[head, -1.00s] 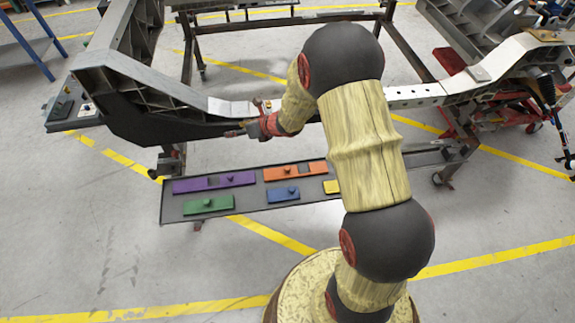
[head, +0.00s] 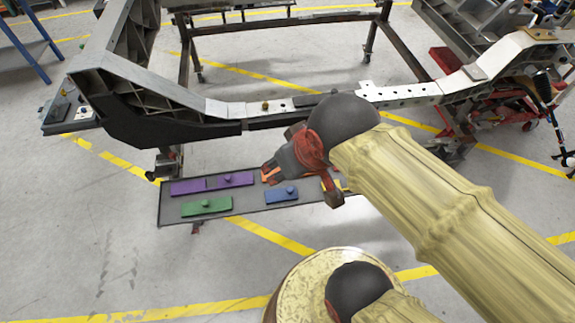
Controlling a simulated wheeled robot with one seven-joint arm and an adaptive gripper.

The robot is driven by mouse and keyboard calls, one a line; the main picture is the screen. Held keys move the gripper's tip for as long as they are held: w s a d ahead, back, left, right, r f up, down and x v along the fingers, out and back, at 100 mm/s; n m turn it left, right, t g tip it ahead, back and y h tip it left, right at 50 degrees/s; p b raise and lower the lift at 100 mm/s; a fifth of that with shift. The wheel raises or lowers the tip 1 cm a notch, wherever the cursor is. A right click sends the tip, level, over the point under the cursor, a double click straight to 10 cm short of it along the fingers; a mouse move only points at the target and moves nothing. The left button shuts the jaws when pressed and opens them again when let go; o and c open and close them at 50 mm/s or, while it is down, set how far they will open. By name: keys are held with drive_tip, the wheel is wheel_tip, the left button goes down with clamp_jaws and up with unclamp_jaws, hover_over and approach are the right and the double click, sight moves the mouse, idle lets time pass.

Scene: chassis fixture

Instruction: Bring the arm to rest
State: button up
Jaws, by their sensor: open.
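My gripper (head: 272,172) shows in the head view at the end of my wood-textured arm (head: 445,190). It points left and down over the dark tray (head: 240,222), and its fingers are apart with nothing seen between them. My arm now reaches in from the lower right, bent at a black joint (head: 345,122). How high the gripper is above the tray cannot be told.
The tray holds purple pieces (head: 212,183), a green piece (head: 207,206) and a blue piece (head: 281,195). The chassis beam (head: 190,112) runs behind it, close to my joint. A red lift (head: 470,75) stands at the right.

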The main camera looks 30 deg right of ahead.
drive_tip(key=shift+s+a, duration=0.2)
drive_tip(key=shift+s, duration=0.1)
wheel_tip(320, 180, up, 3)
drive_tip(key=p, duration=0.3)
drive_tip(key=shift+r, duration=0.2)
